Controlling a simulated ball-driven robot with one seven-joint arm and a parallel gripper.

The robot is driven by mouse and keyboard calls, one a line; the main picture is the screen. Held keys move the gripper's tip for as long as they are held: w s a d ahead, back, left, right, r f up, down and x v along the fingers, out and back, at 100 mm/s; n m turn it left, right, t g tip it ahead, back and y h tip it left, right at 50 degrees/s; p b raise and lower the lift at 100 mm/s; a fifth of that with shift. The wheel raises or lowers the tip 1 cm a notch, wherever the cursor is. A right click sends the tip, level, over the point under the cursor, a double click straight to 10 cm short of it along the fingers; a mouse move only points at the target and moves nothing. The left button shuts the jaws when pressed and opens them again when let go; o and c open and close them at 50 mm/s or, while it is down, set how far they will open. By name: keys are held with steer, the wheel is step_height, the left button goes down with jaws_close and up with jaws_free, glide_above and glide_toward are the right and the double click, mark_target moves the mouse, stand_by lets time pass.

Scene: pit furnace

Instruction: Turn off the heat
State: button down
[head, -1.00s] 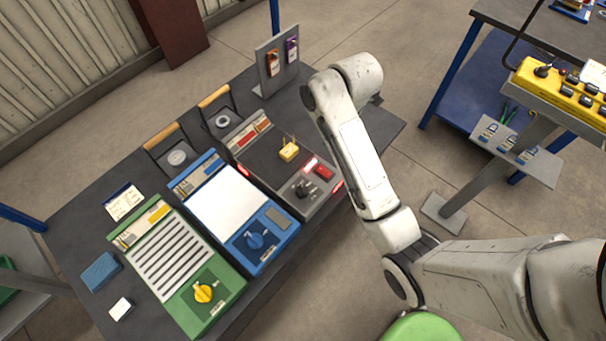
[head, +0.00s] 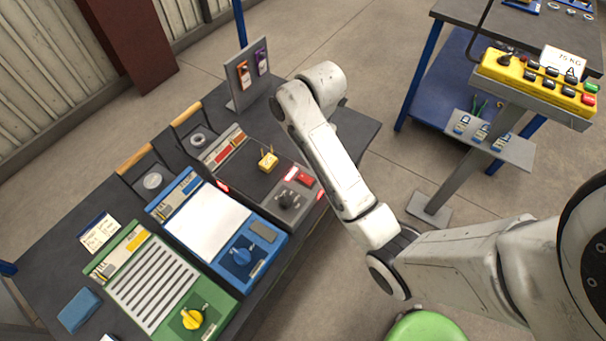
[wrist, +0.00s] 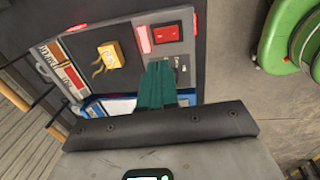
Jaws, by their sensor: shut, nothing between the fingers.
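The dark-topped heating unit (head: 238,172) stands at the right end of the row on the bench, with red lights lit at its edges. It carries a red switch (head: 305,179) and a dark knob (head: 287,199) on a grey panel. A yellow block with two prongs (head: 268,161) lies on its top. The wrist view shows the red switch (wrist: 167,33) and the yellow block (wrist: 110,55). My gripper (wrist: 157,82) has its green fingers shut and empty, over the grey panel below the red switch. The fingers seem to hide the knob there. In the head view my arm hides the gripper.
A blue unit (head: 222,251) and a green unit (head: 150,320) with a yellow knob stand left of the heating unit. A stand with orange and purple tags (head: 241,98) is behind it. A yellow control box (head: 520,72) on a post is at right. A green round object (wrist: 290,35) shows in the wrist view.

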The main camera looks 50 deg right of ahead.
mark_target(303, 177)
steer(key=f, duration=0.3)
steer(key=w+f, duration=0.1)
steer(key=f, duration=0.7)
steer(key=shift+w, duration=0.15)
steer(key=shift+f+p, duration=0.15)
steer(key=shift+p, duration=0.15)
steer(key=shift+s+p, duration=0.8)
